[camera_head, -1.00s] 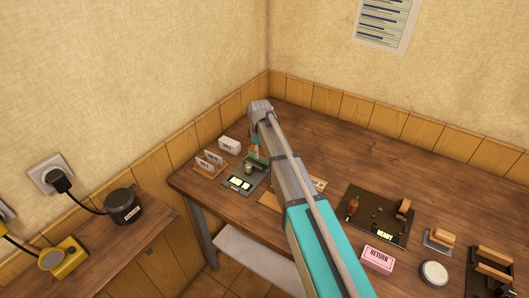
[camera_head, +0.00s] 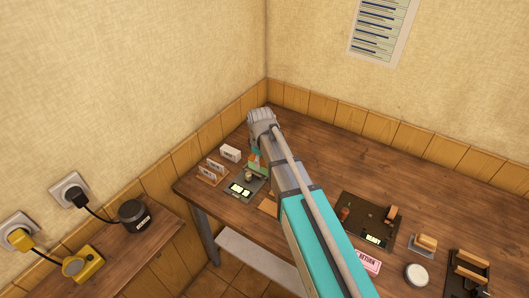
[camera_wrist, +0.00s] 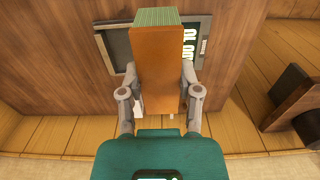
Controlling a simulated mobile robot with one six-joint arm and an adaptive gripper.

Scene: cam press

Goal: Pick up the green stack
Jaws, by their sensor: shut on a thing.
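The green stack (camera_wrist: 158,17) is a tall block with a green striped end and a plain orange-brown face, seen in the wrist view. My gripper (camera_wrist: 160,88) is shut on it, with one grey finger on each side. In the head view, a small green and orange part of the stack (camera_head: 255,158) shows beside my arm, above the left part of the table. My arm hides most of the gripper there. I cannot tell whether the stack touches the table.
A dark panel with a lit display (camera_head: 240,188) lies just in front of the stack. A dark tray (camera_head: 350,229) and a pink RETURN sign (camera_head: 366,261) lie to the right. The table's back right is clear.

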